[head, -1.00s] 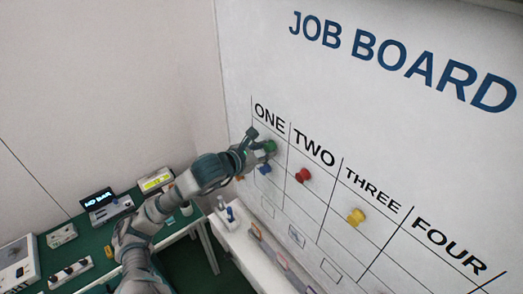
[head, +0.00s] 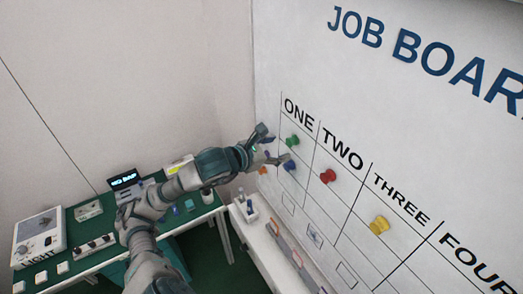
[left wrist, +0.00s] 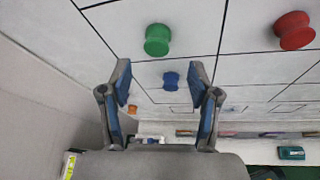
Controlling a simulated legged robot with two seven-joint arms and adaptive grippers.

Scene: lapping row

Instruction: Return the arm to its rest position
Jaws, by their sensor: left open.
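My left arm reaches in from the left toward the job board (head: 300,60). My left gripper (head: 273,146) is open and empty in front of column ONE. In the left wrist view its two spread fingers (left wrist: 160,78) have nothing held between them. A green knob (head: 292,141) sits on the board just beyond the fingers and shows above them in the left wrist view (left wrist: 158,40). A blue knob (head: 289,166) is below the green one, and it appears between the fingers in the left wrist view (left wrist: 171,79), farther off. My right gripper is not seen.
A red knob (head: 327,176) is under TWO and a yellow knob (head: 379,225) under THREE. An orange knob (head: 262,170) is low at the left. A white ledge (head: 262,243) runs below the board. A green bench (head: 72,276) with devices stands at left.

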